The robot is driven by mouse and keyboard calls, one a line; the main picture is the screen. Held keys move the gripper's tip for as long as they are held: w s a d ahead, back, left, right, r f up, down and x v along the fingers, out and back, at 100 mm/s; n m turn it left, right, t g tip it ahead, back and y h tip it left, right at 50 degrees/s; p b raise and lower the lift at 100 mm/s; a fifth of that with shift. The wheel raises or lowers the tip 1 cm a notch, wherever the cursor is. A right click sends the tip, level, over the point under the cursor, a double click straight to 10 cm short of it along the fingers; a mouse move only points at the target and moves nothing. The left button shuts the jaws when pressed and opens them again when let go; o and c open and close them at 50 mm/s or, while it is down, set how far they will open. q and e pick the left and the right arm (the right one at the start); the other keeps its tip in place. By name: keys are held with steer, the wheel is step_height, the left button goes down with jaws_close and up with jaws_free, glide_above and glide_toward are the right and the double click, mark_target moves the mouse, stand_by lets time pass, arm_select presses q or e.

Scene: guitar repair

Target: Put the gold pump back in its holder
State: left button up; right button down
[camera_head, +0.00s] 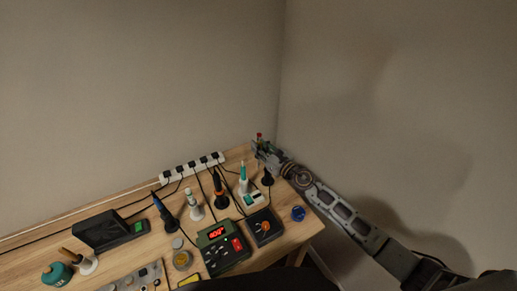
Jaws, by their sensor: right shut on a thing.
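My right gripper (259,149) is at the far right corner of the workbench, its arm coming in from the lower right. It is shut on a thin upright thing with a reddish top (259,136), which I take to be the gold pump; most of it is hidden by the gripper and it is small. A black stand (268,179) is on the bench just below the gripper in the picture, partly beside the arm. It appears to be the pump's holder, and I see nothing standing in it. My left gripper is not in view.
The wooden bench (142,245) holds several upright tools in stands, including a teal-tipped one (243,174) and an orange one (219,187). A power strip (192,169) runs along the back. A soldering station (222,248) and a blue round container (298,213) are nearer the front.

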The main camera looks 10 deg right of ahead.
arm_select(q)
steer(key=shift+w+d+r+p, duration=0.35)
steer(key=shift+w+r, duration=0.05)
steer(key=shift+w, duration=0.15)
arm_select(e)
steer(key=shift+w+d+r+n+g+y, duration=0.25)
steer(key=shift+d+r+n+g+y, duration=0.2)
steer(key=shift+d+r+y, duration=0.25)
steer(key=shift+w+d+r+n+g+y, duration=0.2)
steer(key=shift+d+r+n+g+y, duration=0.2)
steer(key=shift+d+r, duration=0.25)
steer(key=shift+w+d+r+n+g+y, duration=0.25)
steer(key=shift+d+r+n+g+y, duration=0.25)
steer(key=shift+d, duration=0.35)
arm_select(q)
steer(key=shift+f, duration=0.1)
arm_select(e)
steer(key=shift+f, duration=0.15)
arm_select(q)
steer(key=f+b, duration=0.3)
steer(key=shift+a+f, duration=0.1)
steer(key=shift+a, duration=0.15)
arm_select(e)
step_height(320, 180, down, 4)
steer(key=shift+f, duration=0.25)
arm_select(q)
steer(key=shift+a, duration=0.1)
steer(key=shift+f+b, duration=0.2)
steer(key=shift+b, duration=0.1)
